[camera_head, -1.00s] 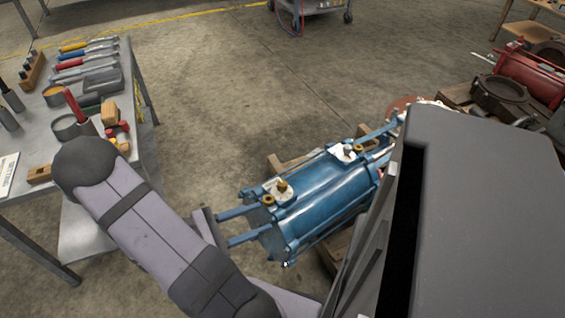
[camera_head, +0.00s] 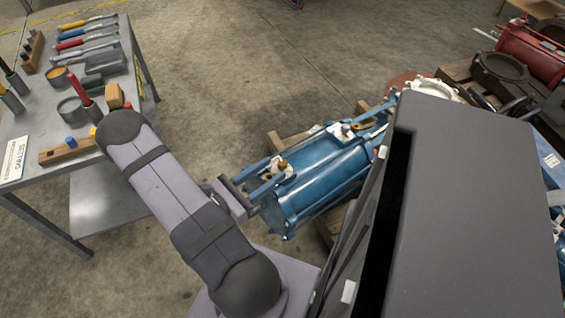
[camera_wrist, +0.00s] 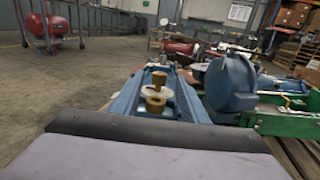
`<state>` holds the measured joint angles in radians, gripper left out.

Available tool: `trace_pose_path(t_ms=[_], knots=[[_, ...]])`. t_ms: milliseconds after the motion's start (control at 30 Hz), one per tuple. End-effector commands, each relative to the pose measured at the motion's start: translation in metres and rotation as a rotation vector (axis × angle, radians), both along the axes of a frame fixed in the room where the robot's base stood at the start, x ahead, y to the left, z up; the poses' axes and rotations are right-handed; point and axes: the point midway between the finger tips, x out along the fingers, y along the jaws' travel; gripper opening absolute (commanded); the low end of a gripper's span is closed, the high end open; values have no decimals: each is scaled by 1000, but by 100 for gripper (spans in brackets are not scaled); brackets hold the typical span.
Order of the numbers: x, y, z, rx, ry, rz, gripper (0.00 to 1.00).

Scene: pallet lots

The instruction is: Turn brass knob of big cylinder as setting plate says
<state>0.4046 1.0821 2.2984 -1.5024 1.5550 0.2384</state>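The big blue cylinder (camera_head: 325,188) lies on its side on wooden pallet boards. Its brass knob (camera_head: 281,165) stands on a white fitting near its left end. In the wrist view brass parts (camera_wrist: 156,99) stand on top of the blue body (camera_wrist: 188,103), close ahead. The setting plate (camera_head: 14,158), a white sheet with dark print, lies at the table's left edge; I cannot read its setting. My gripper (camera_head: 234,196) is beside the cylinder's left end, just left of and below the knob. Its fingers cannot be made out, and nothing shows held.
A grey table (camera_head: 95,150) with tools, tins and wooden blocks stands at left. A second white fitting (camera_head: 342,131) sits farther along the cylinder. A red cylinder (camera_head: 528,52) and dark castings lie at upper right. Open floor lies behind the cylinder.

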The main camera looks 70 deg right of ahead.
Motion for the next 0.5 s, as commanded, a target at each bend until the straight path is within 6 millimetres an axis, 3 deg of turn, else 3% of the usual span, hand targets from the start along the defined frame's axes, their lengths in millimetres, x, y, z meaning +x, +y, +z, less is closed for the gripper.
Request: trace_pose_path(t_ms=[500], knots=[[-23, -43, -1, 1, 0, -2, 40]])
